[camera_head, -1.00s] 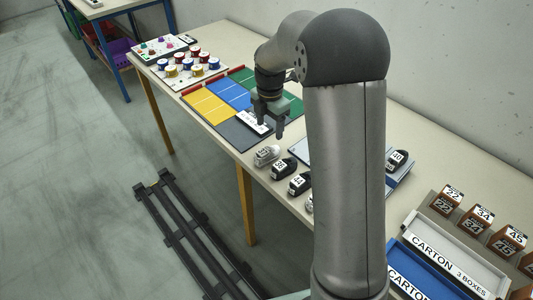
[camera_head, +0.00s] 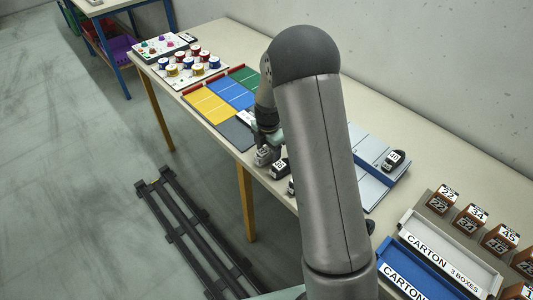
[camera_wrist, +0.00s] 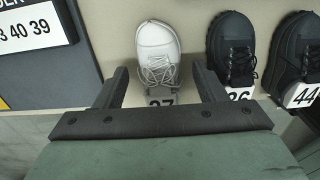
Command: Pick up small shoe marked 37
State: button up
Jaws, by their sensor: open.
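The small shoe marked 37 (camera_wrist: 157,42) is light grey-white with laces. In the wrist view it stands at the top centre, toe away from me, its 37 label partly hidden by my gripper's body. My gripper (camera_wrist: 161,78) is open, with one finger on each side of the shoe's heel end. I cannot tell whether the fingers touch it. In the head view my gripper (camera_head: 265,150) is down at the near table edge, over the shoe, which it mostly hides.
A black shoe marked 36 (camera_wrist: 232,45) stands close right of the right finger, and a black shoe marked 44 (camera_wrist: 296,48) stands beyond it. A dark board with a number card (camera_wrist: 38,28) lies on the left. Cartons (camera_head: 450,252) stand at the right.

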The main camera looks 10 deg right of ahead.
jog(key=c, duration=1.1)
jog(key=shift+o, duration=0.2)
